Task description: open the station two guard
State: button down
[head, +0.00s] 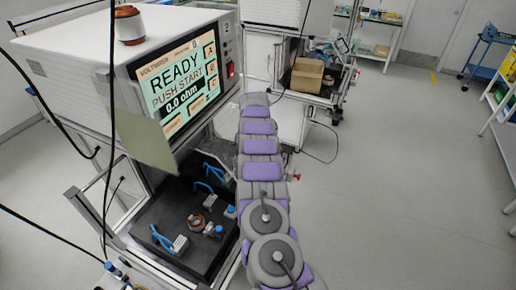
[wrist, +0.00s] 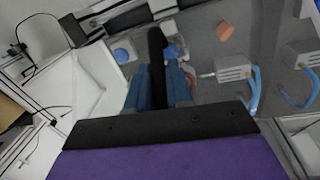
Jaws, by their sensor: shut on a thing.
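In the wrist view my gripper (wrist: 160,80) has its blue fingers closed on a dark upright bar (wrist: 155,45), which looks like the guard's handle. The rest of the guard is hard to make out. Station two's white tester (head: 85,60) carries a "2" and its screen (head: 178,84) reads READY, PUSH START, 0.0 ohm. Below it, a black fixture base (head: 172,205) holds a copper stator (head: 196,222) and blue-handled clamps (head: 178,243). In the head view my arm hides the gripper.
Another copper stator (head: 129,26) stands on the tester. A pale sheet (head: 147,142) and dark cables hang before it. A cart with a cardboard box (head: 307,73) stands behind. Shelves (head: 505,120) line the right. The grey floor (head: 400,170) between is clear.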

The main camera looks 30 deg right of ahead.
jog(key=c, duration=1.4)
grip_release()
jog(key=shift+w+d+r, duration=0.1)
jog(key=shift+c, duration=0.2)
jog(key=shift+o, duration=0.2)
jog(key=shift+d, duration=0.15)
notch_tip(320, 180, up, 17)
jog(key=a, duration=0.2)
jog(key=shift+s, duration=0.35)
jog(key=shift+a, duration=0.15)
